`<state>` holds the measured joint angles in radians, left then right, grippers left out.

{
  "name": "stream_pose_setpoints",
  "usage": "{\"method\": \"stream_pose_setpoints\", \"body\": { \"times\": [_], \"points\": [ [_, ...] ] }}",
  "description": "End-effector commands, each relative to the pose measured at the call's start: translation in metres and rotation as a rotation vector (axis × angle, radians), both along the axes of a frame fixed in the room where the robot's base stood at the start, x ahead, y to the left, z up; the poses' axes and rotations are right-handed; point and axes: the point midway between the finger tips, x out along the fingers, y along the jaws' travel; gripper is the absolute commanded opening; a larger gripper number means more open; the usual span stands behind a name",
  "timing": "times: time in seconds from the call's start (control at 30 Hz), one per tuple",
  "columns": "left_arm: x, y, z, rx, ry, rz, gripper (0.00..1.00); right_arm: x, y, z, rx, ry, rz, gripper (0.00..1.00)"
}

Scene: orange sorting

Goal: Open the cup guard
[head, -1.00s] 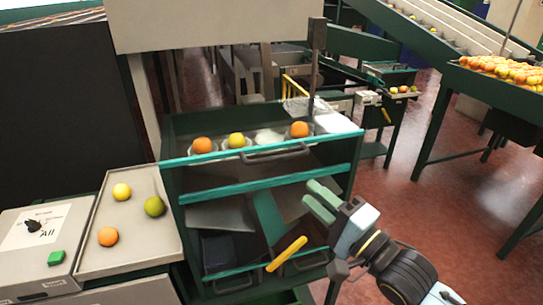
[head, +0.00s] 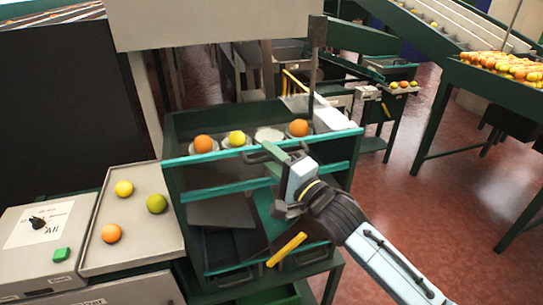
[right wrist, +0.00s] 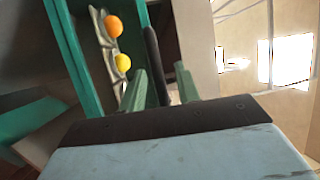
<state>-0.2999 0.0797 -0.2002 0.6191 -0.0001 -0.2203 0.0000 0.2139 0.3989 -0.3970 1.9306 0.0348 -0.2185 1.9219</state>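The cup guard (head: 215,158) appears as a teal-edged front bar with a dark handle (head: 256,157), below a row of cups. Three cups hold an orange (head: 203,144), a yellow fruit (head: 237,139) and another orange (head: 299,128); one cup (head: 268,135) looks empty. My right gripper (head: 280,152) is at the handle. In the right wrist view the green fingers of the right gripper (right wrist: 160,88) are apart, with the dark handle (right wrist: 153,60) running between them. I cannot tell whether they touch it. My left gripper is not in view.
A grey tray (head: 135,255) at the left holds three fruits. Beside it is a control box (head: 28,262) with a knob and green button. A yellow lever (head: 286,250) sits below the guard. Red floor (head: 430,200) is clear at the right.

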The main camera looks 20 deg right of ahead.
Motion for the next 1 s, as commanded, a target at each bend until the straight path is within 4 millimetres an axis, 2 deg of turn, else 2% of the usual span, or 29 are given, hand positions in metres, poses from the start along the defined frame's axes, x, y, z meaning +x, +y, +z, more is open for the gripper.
{"method": "stream_pose_setpoints", "body": {
  "times": [0.27,0.5,0.83,1.0],
  "points": [
    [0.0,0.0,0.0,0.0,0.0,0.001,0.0,0.001,0.0,0.0,0.0,0.0,0.0,0.31],
    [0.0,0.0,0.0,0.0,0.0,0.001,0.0,0.001,0.0,0.0,0.0,0.0,0.0,0.0],
    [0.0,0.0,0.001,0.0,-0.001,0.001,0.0,0.002,0.0,0.001,-0.001,0.0,0.0,0.0],
    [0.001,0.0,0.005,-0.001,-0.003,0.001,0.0,0.011,0.001,0.011,-0.001,-0.004,0.0,0.0]
  ]
}}
